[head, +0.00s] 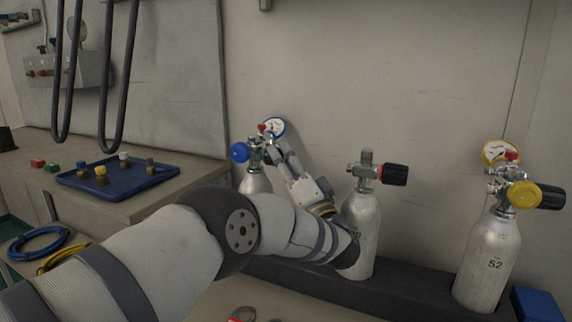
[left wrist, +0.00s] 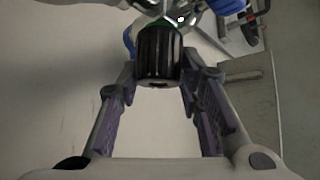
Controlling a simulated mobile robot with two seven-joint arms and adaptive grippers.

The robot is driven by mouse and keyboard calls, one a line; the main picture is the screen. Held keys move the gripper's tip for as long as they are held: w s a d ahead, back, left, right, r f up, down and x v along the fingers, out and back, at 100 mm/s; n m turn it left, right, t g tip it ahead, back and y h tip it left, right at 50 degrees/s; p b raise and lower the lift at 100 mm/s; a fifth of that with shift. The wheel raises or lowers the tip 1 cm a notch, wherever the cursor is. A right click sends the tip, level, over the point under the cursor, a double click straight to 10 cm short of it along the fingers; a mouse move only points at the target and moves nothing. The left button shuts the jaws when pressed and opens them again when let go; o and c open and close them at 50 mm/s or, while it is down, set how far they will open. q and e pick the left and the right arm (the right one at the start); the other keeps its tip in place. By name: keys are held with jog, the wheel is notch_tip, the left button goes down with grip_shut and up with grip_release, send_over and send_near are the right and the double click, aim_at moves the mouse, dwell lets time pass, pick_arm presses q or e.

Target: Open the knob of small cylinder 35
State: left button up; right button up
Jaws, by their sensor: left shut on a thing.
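The left small cylinder (head: 254,183) stands upright against the wall, with a blue knob (head: 239,152), a blue-rimmed gauge (head: 274,127) and a red fitting on its valve. My arm hides its lower part, and no number shows on it. My left gripper (head: 283,153) is at the right side of its valve. In the left wrist view a ribbed black knob (left wrist: 159,53) sits between the two fingers, and the gripper (left wrist: 160,78) is shut on it. My right gripper is not in view.
A middle cylinder (head: 361,222) with a black-and-red knob stands just right of my gripper, partly behind my arm. A cylinder marked 52 (head: 489,262) stands far right. A blue tray (head: 115,184) with several fittings lies on the left bench. Black hoses (head: 118,80) hang above it.

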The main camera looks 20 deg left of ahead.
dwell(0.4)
pick_arm(q)
jog(key=o, duration=1.2)
jog(key=v, duration=1.2)
jog(key=shift+f, duration=0.1)
